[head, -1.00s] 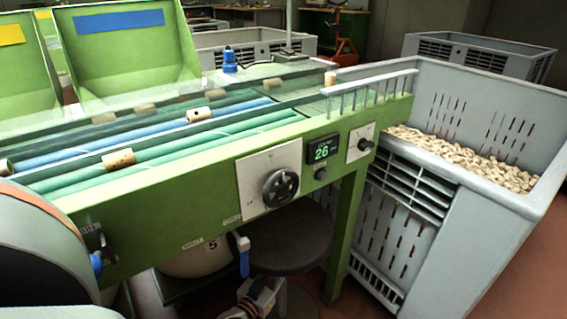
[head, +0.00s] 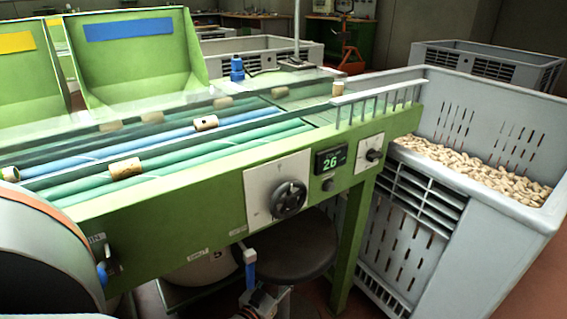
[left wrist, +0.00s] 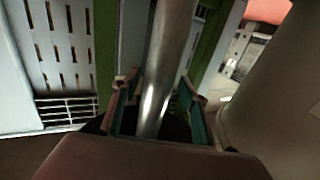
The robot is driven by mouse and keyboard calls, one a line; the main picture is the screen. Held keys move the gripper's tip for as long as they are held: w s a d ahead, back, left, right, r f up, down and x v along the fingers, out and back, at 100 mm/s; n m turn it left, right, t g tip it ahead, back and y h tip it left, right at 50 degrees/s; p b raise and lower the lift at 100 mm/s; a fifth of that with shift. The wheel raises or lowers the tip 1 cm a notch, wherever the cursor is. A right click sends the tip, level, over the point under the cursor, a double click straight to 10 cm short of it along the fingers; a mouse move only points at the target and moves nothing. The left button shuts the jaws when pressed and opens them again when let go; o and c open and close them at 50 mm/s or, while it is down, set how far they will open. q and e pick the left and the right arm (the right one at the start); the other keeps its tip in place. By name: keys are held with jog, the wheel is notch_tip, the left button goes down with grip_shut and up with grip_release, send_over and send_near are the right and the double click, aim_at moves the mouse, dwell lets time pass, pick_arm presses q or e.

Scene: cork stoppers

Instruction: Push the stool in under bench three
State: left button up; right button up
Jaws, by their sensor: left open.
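The stool has a dark round seat (head: 297,256), partly under the green bench (head: 200,215), whose front edge hides its far part. No bench number is readable. In the left wrist view a shiny metal post (left wrist: 165,70), apparently the stool's, stands between the fingers of my left gripper (left wrist: 158,98). The fingers are open, one on each side of the post; I cannot tell if either touches it. In the head view the gripper (head: 262,303) shows low beside the stool, cut by the bottom edge. My right gripper is not in view.
A green bench leg (head: 352,245) stands right of the stool. A grey crate of corks (head: 450,250) stands beyond it. A pale bucket (head: 210,268) is under the bench, left of the stool.

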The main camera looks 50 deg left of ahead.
pick_arm(q)
jog(key=v, duration=1.2)
jog(key=shift+o, duration=0.2)
jog(key=shift+r, duration=0.1)
